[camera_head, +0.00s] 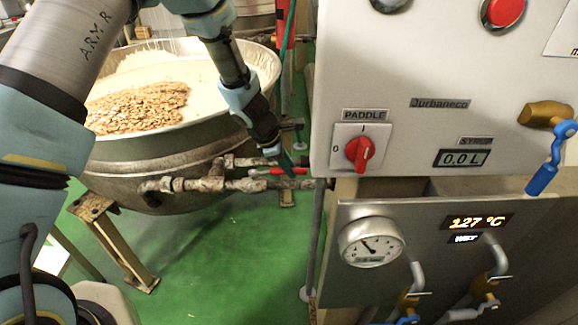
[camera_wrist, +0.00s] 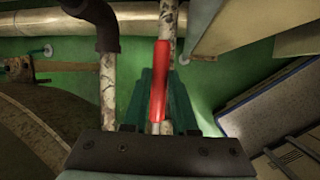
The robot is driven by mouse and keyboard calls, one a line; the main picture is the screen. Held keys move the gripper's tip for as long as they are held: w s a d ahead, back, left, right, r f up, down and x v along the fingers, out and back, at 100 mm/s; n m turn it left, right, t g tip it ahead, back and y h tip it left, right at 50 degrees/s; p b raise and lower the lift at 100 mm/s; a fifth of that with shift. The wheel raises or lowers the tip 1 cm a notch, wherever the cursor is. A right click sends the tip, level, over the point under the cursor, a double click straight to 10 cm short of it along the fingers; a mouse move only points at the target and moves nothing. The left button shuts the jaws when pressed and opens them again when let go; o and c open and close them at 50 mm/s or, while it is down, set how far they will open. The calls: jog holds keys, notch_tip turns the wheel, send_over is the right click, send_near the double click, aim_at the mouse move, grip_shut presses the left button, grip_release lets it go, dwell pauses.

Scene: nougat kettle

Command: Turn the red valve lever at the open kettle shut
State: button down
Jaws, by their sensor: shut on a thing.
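The red valve lever (camera_head: 294,171) shows small in the head view, beside the rusty pipework at the kettle's lower right. The open kettle (camera_head: 130,165) holds a pale mass with a heap of nuts. My gripper (camera_head: 286,163) reaches down over its right side to the lever. In the wrist view the red lever (camera_wrist: 160,82) lies lengthwise, roughly in line with the pale, flaking pipe (camera_wrist: 168,18). My gripper's green fingers (camera_wrist: 163,95) stand on both sides of it, shut on the lever. The valve body is mostly hidden behind my gripper.
A control cabinet (camera_head: 400,80) with a red paddle knob (camera_head: 359,152) stands close on the right. Below it a steel panel (camera_head: 380,290) carries a gauge (camera_head: 371,243), a 127 °C display (camera_head: 477,222) and several blue-handled valves. Green floor (camera_head: 235,240) is clear below the pipes.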

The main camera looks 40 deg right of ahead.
jog(key=a+m+g+y, duration=0.3)
jog(key=a+m+y, duration=0.3)
jog(key=a+m, duration=0.8)
jog(key=shift+s+a+m+g+p, duration=0.3)
jog(key=shift+m+p, duration=0.15)
jog(key=shift+m, duration=1.55)
jog(key=c, duration=0.7)
grip_release()
jog(key=shift+r, duration=0.1)
jog(key=b+v, duration=0.2)
jog(key=v, duration=0.8)
jog(key=shift+w+r, duration=0.2)
jog(key=shift+r, duration=0.1)
jog(key=shift+d, duration=0.1)
